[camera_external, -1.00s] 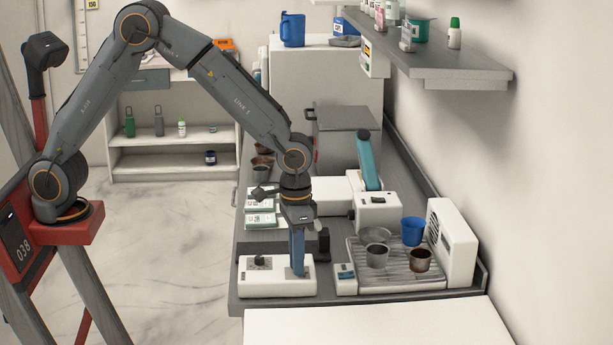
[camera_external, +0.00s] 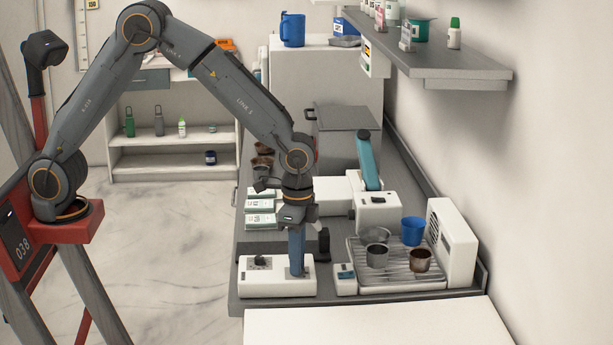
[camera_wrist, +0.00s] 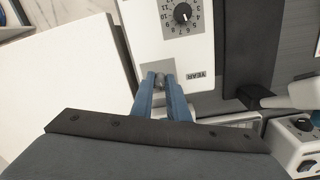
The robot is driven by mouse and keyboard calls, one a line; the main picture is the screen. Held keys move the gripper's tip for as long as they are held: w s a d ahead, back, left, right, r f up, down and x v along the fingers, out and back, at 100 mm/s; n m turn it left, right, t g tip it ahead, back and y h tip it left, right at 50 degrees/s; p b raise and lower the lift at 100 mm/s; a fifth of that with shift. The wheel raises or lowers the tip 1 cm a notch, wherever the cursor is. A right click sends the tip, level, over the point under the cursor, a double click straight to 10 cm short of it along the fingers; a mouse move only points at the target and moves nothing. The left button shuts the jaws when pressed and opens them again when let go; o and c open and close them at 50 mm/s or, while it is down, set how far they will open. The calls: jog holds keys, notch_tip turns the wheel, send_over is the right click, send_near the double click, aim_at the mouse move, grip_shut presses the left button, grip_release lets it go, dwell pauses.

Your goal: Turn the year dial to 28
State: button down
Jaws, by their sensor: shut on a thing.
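The white device (camera_external: 247,285) lies near the front left of the grey counter. A black knob (camera_external: 260,260) on its left half stands free; in the wrist view this knob (camera_wrist: 182,13) has a ring of printed numbers. The label YEAR (camera_wrist: 201,76) is printed beside my blue fingers. My gripper (camera_external: 297,271) points straight down over the device's right half. In the wrist view my gripper (camera_wrist: 160,82) is shut on a small grey knob, the year dial (camera_wrist: 160,82). The fingers hide most of that dial, and its setting cannot be read.
A metal rack (camera_external: 400,284) with cups stands right of the device. A white machine with a teal lever (camera_external: 368,160) stands behind. A white surface (camera_external: 375,325) lies in front. A shelf (camera_external: 440,70) overhangs the counter at the upper right.

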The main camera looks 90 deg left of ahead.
jog(key=shift+w+r+m, duration=0.1)
jog(key=shift+m, duration=1.1)
jog(key=c, duration=1.7)
grip_release()
jog(key=shift+a+r+b, duration=0.1)
jog(key=shift+r+b, duration=0.95)
jog(key=shift+r, duration=2.8)
